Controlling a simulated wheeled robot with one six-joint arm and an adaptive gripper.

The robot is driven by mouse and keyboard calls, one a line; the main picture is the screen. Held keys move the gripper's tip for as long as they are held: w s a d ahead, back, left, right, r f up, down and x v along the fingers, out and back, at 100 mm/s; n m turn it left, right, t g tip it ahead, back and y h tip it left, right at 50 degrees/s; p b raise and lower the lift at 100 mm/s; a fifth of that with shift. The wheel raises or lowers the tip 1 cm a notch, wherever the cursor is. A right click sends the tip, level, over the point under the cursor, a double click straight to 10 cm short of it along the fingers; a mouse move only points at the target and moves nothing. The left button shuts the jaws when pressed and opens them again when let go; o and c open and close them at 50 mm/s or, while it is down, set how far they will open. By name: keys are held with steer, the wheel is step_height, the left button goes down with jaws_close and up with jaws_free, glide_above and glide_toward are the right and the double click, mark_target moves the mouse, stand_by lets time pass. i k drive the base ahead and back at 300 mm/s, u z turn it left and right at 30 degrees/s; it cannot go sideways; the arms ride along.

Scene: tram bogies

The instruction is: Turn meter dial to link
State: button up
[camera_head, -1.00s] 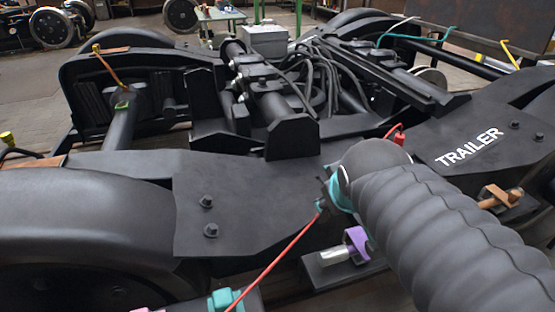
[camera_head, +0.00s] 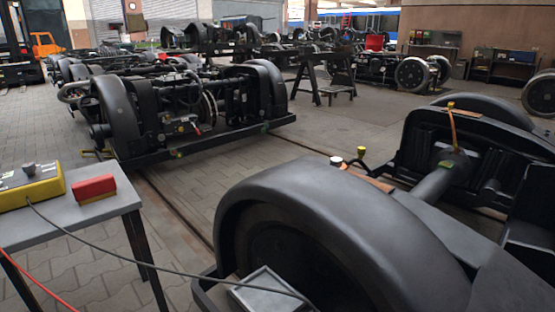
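A yellow meter (camera_head: 34,193) sits on a grey table (camera_head: 72,221) at the left edge of the head view, its left part cut off by the frame. Its grey top panel carries small markings too small to read and a grey round dial (camera_head: 29,167). I cannot tell which setting the dial points to. A dark cable (camera_head: 130,252) runs from the meter to a light grey plate (camera_head: 268,296) beside the near wheel. My gripper is not in view.
A red block (camera_head: 94,188) lies on the table right of the meter. A red cable (camera_head: 40,283) hangs at lower left. A large black wheel cover (camera_head: 310,200) fills the lower middle. Another bogie (camera_head: 180,105) stands behind, with paved floor (camera_head: 185,200) between.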

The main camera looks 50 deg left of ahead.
mark_target(29, 168)
steer(key=u, duration=3.35)
